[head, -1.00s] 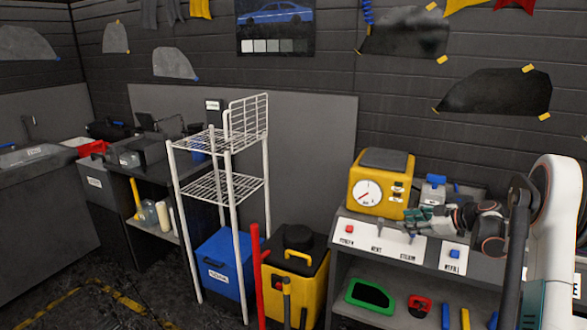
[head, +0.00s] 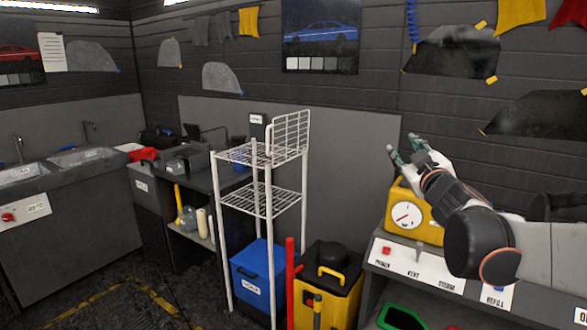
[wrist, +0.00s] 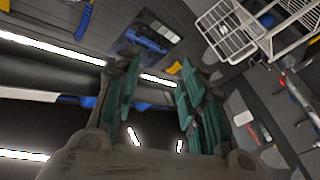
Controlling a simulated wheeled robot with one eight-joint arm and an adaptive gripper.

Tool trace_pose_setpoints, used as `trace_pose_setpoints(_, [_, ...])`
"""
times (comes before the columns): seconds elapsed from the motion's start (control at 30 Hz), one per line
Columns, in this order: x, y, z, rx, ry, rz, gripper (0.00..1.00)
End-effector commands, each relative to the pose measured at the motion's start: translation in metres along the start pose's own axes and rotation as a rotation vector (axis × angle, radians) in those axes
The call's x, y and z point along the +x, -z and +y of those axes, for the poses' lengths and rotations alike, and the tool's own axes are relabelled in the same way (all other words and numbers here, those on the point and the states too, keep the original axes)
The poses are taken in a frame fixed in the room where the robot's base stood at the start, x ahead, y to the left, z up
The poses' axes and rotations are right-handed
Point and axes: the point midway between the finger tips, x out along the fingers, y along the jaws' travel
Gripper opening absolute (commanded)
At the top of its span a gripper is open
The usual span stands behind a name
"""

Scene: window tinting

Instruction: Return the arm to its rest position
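My gripper (head: 408,147) is raised above the yellow machine with the round dial (head: 405,214) in the head view, with its fingers pointing up. My arm reaches in from the right edge and partly hides that machine. In the wrist view my gripper (wrist: 155,100) shows two green-padded fingers spread apart with nothing between them. The wrist view looks up past the fingers toward the ceiling lights (wrist: 52,47) and the wall.
A white wire rack (head: 262,155) stands left of my gripper. A blue bin (head: 258,272) and a yellow bucket (head: 328,290) sit on the floor by it. The labelled grey counter (head: 420,262) is under my arm. Sinks (head: 85,157) line the left wall.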

Motion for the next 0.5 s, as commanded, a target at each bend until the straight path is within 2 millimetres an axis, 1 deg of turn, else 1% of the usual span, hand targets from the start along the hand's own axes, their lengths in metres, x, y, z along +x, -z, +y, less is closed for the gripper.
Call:
trace_pose_setpoints(0.03, [-0.017, 0.006, -0.010, 0.013, -0.009, -0.029, 0.38])
trace_pose_setpoints(0.17, [-0.060, 0.005, -0.032, 0.043, -0.021, -0.135, 0.38])
trace_pose_setpoints(0.2, [-0.075, 0.003, -0.041, 0.050, -0.017, -0.171, 0.38])
trace_pose_setpoints(0.27, [-0.097, -0.003, -0.055, 0.062, -0.002, -0.228, 0.38])
trace_pose_setpoints(0.3, [-0.113, -0.008, -0.065, 0.068, 0.012, -0.267, 0.38])
trace_pose_setpoints(0.37, [-0.138, -0.017, -0.082, 0.076, 0.042, -0.327, 0.38])
trace_pose_setpoints(0.4, [-0.154, -0.023, -0.094, 0.081, 0.066, -0.365, 0.38])
trace_pose_setpoints(0.47, [-0.178, -0.034, -0.111, 0.086, 0.105, -0.421, 0.38])
trace_pose_setpoints(0.5, [-0.194, -0.041, -0.121, 0.090, 0.132, -0.457, 0.38])
